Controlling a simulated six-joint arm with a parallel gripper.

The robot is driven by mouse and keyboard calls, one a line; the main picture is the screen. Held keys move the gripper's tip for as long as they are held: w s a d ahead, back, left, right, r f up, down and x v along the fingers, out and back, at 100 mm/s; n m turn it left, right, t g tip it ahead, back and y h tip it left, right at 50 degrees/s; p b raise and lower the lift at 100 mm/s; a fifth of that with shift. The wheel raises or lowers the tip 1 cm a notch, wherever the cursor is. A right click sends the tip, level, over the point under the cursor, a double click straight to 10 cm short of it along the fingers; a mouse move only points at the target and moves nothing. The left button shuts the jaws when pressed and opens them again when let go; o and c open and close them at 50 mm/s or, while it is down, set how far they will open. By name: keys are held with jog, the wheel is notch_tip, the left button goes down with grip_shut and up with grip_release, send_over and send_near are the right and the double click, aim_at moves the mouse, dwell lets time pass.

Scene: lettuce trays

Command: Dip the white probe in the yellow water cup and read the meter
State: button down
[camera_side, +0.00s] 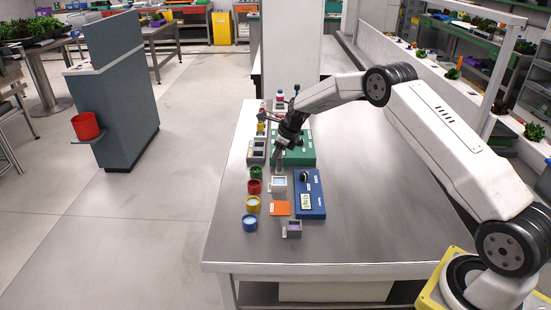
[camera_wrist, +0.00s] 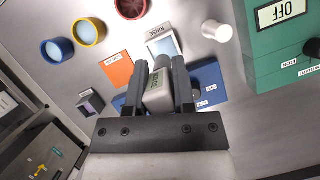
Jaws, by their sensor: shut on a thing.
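My gripper (camera_side: 281,143) hangs above the bench in the side view. In the wrist view its two fingers (camera_wrist: 161,78) are shut on a pale body with a small greenish display, which I take for the white probe (camera_wrist: 157,98). Its lower end is hard to make out. The yellow cup (camera_side: 252,204) stands upright between the red cup (camera_side: 254,187) and the blue cup (camera_side: 250,222), away from the gripper. In the wrist view the yellow cup (camera_wrist: 89,32) is at the upper left and shows pale contents.
A white square container (camera_wrist: 163,45) and a white upright cylinder (camera_wrist: 217,31) stand near the gripper. A blue board (camera_side: 312,207), orange card (camera_side: 279,208) and small grey box (camera_side: 291,230) lie nearby. A green box (camera_side: 304,155) stands behind. The bench's right side is clear.

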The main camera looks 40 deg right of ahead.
jog(key=s+a, duration=0.1)
jog(key=a, duration=1.2)
jog(key=shift+s+r, duration=0.2)
jog(key=shift+r, duration=0.1)
jog(key=shift+a+f, duration=0.1)
jog(key=shift+f, duration=0.05)
jog(key=shift+f, duration=2)
jog(key=shift+f, duration=1.45)
jog(key=shift+r, duration=0.1)
dwell(2.2)
